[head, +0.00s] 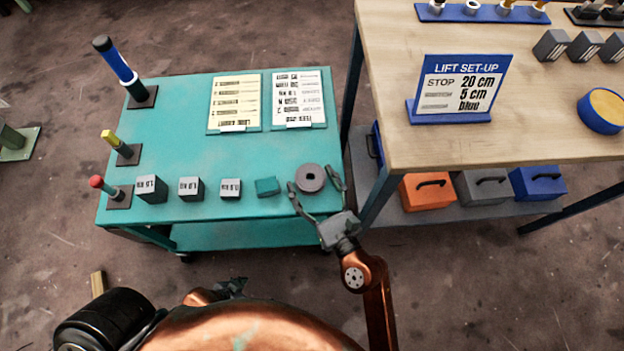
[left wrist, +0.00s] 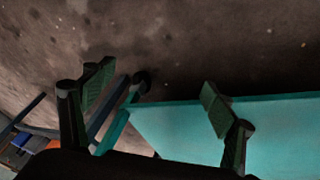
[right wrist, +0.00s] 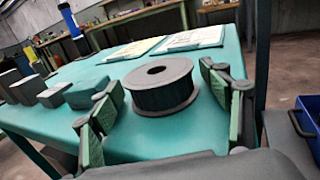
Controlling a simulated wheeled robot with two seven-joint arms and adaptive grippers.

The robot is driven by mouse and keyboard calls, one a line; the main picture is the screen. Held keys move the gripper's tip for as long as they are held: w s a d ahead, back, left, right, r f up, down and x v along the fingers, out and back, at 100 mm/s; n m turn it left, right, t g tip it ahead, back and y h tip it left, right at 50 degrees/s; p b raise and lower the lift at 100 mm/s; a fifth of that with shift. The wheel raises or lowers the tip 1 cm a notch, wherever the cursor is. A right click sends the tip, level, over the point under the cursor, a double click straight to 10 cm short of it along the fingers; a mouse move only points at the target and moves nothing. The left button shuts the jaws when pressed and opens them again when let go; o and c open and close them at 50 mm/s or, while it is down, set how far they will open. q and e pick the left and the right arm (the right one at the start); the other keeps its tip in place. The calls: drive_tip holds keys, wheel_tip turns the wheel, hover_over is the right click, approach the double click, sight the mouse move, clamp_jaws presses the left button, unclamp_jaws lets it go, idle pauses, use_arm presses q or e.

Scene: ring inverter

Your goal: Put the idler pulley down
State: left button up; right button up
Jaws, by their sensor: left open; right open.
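The idler pulley (head: 318,183), a dark grey flanged spool with a centre hole, sits upright on the teal cart top (head: 240,165) near its right front corner. In the right wrist view the pulley (right wrist: 160,98) rests on the surface. My right gripper (head: 318,188) is open, with one finger on each side of the pulley; a gap shows beside the fingers in the right wrist view (right wrist: 160,108). My left gripper (left wrist: 158,85) is open and empty over the floor and the cart's edge; in the head view it is mostly hidden near my body.
A teal block (head: 267,187) lies just left of the pulley, then several grey weights (head: 190,188) in a row. Colored posts (head: 121,148) stand along the left edge. Two sheets (head: 234,104) lie at the back. A wooden bench (head: 400,130) stands close on the right.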

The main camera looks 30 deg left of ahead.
sight(317, 191)
drive_tip(key=p+v, duration=0.1)
drive_tip(key=v, duration=0.4)
drive_tip(key=shift+s+d, duration=0.15)
use_arm(q)
drive_tip(key=shift+s+a+r+g+y, duration=0.3)
drive_tip(key=shift+s+a+r+g, duration=0.3)
drive_tip(key=shift+s+a+r, duration=0.35)
use_arm(e)
drive_tip(key=v, duration=0.6)
drive_tip(key=shift+d, duration=0.25)
use_arm(q)
drive_tip(key=shift+d+r, duration=0.1)
drive_tip(key=shift+r, duration=0.05)
use_arm(e)
drive_tip(key=shift+s, duration=0.15)
